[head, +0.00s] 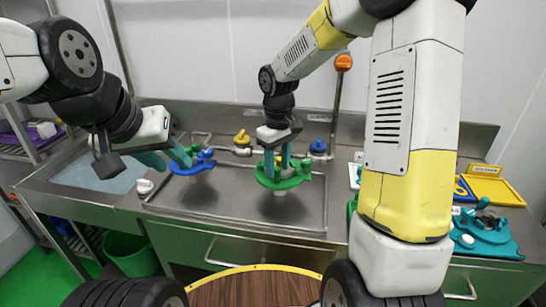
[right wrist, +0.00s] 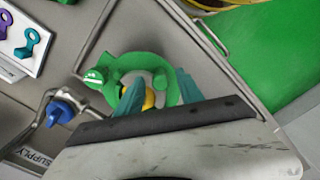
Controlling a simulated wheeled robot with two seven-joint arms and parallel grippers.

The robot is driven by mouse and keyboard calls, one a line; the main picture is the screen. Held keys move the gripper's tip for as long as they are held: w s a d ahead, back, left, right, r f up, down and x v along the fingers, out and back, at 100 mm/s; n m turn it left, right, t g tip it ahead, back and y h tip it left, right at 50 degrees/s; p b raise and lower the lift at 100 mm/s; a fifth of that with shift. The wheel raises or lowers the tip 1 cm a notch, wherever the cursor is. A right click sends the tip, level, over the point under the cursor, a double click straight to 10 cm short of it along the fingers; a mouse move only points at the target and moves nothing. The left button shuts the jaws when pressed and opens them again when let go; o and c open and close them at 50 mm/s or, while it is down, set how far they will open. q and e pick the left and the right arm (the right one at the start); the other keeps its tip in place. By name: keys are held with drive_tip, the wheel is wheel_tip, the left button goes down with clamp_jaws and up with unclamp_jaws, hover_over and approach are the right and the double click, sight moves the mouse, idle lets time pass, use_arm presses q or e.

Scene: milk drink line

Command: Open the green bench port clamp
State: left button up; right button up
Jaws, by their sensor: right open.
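The green bench port clamp (head: 285,183) sits around a port on the steel bench, below my right gripper (head: 277,165). In the right wrist view the clamp (right wrist: 125,62) is a green ring with a lobe at its left. My right gripper's teal fingers (right wrist: 157,90) are apart and point down at the ring. One fingertip overlaps the ring's lower left and the other its right side; contact cannot be told. A yellow part shows between the fingers. My left gripper (head: 170,160) has its fingers apart, near the blue clamp (head: 197,163). Whether the green clamp is latched is unclear.
A yellow valve (head: 242,138) and a blue valve (head: 318,146) stand at the bench's back. A sink (head: 95,175) lies left. A teal tray (head: 490,240) and a yellow tray (head: 497,190) are at right. My right arm hides part of the bench.

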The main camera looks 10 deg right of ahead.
drive_tip(key=shift+f, duration=0.15)
clamp_jaws()
idle(1.4)
